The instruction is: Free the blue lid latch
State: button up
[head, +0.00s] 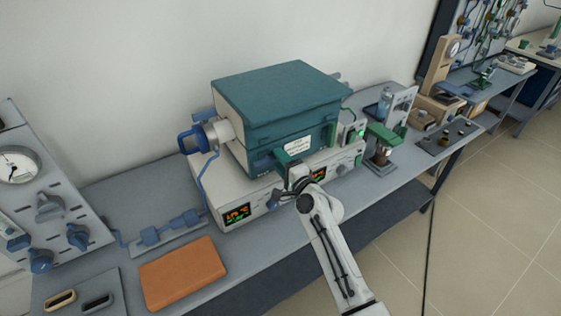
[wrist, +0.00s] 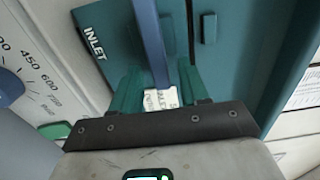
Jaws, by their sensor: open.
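The furnace (head: 275,105) is a teal and cream box on a cream control base. In the wrist view a long blue bar, which looks like the lid latch (wrist: 150,40), runs down the teal furnace face (wrist: 228,75). My gripper (wrist: 160,78) is open, with its green fingers on either side of the bar's lower part; whether they touch it is unclear. In the head view my gripper (head: 284,163) is at the furnace's front, below a white label (head: 299,145). The latch is hard to make out there, partly hidden by my gripper and arm.
The base's front carries lit displays (head: 238,212) and knobs. A blue-handled fitting (head: 192,141) juts from the furnace's left side. A green-topped stand (head: 383,136) is close on the right. An orange pad (head: 183,273) lies at the front left of the bench.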

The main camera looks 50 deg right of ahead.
jog(key=v, duration=1)
jog(key=shift+s+b, duration=0.25)
jog(key=shift+b, duration=0.1)
jog(key=s+a+f+n+g+y, duration=0.3)
jog(key=a+f+n+g, duration=0.1)
jog(key=a+n, duration=0.25)
jog(key=s+a+f+n+g+y, duration=0.35)
jog(key=a+f+n, duration=0.2)
jog(key=a, duration=0.25)
jog(key=s+a+f+n+g+h, duration=0.1)
jog(key=s+a+n+g, duration=0.2)
jog(key=s+n+g, duration=0.5)
jog(key=s+g, duration=0.1)
jog(key=s, duration=0.8)
jog(key=shift+s+n+h, duration=0.2)
jog(key=shift+n+h, duration=0.15)
jog(key=shift+n, duration=0.05)
jog(key=shift+w+d+f, duration=0.1)
jog(key=shift+w+f, duration=0.05)
